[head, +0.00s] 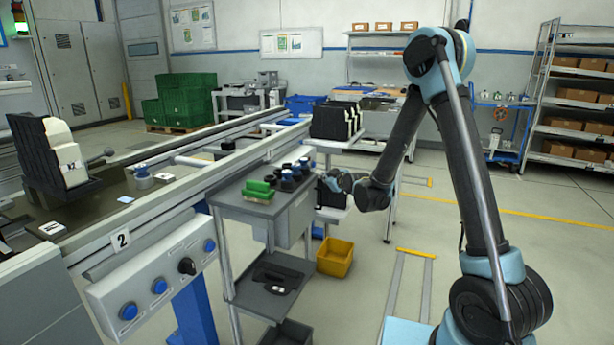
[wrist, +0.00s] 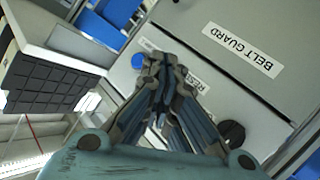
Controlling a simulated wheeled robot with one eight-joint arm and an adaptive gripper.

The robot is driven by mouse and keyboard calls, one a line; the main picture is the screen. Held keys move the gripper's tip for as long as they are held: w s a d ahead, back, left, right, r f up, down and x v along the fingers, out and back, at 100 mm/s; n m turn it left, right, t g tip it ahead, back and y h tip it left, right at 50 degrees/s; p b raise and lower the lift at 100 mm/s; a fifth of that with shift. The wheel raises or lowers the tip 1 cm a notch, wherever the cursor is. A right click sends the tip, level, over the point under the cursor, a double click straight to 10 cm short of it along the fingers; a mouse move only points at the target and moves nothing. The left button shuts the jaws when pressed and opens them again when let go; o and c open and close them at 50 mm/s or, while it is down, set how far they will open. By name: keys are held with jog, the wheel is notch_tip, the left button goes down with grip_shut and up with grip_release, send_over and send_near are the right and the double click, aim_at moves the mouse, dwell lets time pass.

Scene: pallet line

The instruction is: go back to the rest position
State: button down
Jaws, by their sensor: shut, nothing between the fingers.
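My gripper (head: 334,181) is at the end of my arm, right of the small grey cart in the head view. In the wrist view my gripper (wrist: 162,62) has its fingers together with nothing between them. It is in front of a grey panel (wrist: 215,75) with a "BELT GUARD" label, seen upside down. In the head view it appears close to the cart's upper shelf and the dark items on it. I cannot tell whether it touches anything.
The grey cart (head: 222,200) holds a green item (head: 258,190) and several dark round parts (head: 290,174). A yellow bin (head: 335,257) stands on the floor. The conveyor (head: 170,205) with a button panel (head: 150,290) runs along the left. Open floor lies to the right.

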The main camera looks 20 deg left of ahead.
jog(key=shift+d, duration=0.2)
dwell(0.3)
jog(key=s+d+r+m+g+h, duration=0.15)
jog(key=s+d, duration=0.25)
jog(key=d, duration=0.6)
jog(key=s+d+r+m+g+h, duration=0.1)
jog(key=s+d+r+m+h, duration=0.25)
jog(key=d, duration=0.75)
jog(key=s+d+r+m+g+h, duration=0.15)
jog(key=s+d, duration=0.25)
jog(key=d, duration=0.6)
jog(key=s+d+f+m+g+h, duration=0.1)
jog(key=s+d+f+m, duration=0.1)
jog(key=s+d, duration=0.4)
jog(key=s+d+f+m+g+h, duration=0.1)
jog(key=s+d, duration=0.5)
jog(key=s, duration=0.7)
jog(key=s+d+f+m+g+h, duration=0.1)
jog(key=s+d+f+m+g, duration=0.1)
jog(key=s+d, duration=0.5)
jog(key=s+f+m, duration=0.1)
jog(key=s+m, duration=0.1)
jog(key=s, duration=0.1)
jog(key=shift+s+f+g, duration=0.3)
jog(key=shift+s, duration=0.05)
jog(key=shift+w+a+f, duration=0.1)
jog(key=shift+w+f, duration=0.1)
jog(key=shift+w, duration=0.25)
